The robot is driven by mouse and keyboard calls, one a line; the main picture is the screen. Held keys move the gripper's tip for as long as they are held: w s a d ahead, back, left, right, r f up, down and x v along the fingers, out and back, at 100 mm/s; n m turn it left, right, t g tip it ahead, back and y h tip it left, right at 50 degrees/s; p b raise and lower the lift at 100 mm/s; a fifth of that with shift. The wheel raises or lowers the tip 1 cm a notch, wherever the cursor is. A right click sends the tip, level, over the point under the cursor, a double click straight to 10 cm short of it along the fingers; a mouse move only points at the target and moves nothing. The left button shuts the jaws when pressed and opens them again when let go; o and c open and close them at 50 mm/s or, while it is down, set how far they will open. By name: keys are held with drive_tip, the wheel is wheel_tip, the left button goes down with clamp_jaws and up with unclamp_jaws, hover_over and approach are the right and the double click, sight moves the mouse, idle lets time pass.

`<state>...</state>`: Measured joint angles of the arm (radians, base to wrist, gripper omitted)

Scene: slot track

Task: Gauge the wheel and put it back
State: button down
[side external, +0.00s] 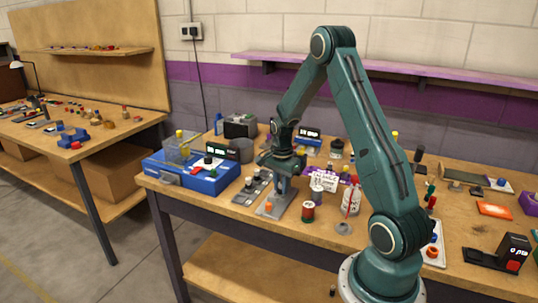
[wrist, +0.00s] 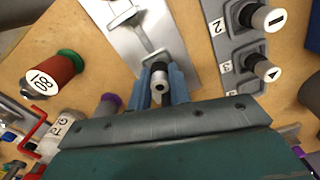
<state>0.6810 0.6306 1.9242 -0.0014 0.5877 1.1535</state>
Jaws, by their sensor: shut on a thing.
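My gripper (wrist: 160,86) is shut on a small pale cylindrical piece with a dark band, which seems to be the wheel (wrist: 160,80). In the side view my gripper (side external: 280,188) points down over a grey metal plate (side external: 266,212), and the piece is hidden. The plate (wrist: 182,76) has a slot with a wider end in the wrist view. The held piece is over its near part; I cannot tell whether it touches. Right of it is a grey rack (wrist: 239,60) numbered 2 and 3, holding two pieces with marked white caps (wrist: 268,18).
A white bottle (side external: 350,200) and a red hooked tool (wrist: 28,130) are close by. A blue machine (side external: 170,174) stands left of the rack. Bare wood lies between spool and plate.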

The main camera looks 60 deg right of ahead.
drive_tip(key=shift+f, duration=0.1)
drive_tip(key=c, duration=1.3)
unclamp_jaws()
wheel_tip(320, 180, up, 12)
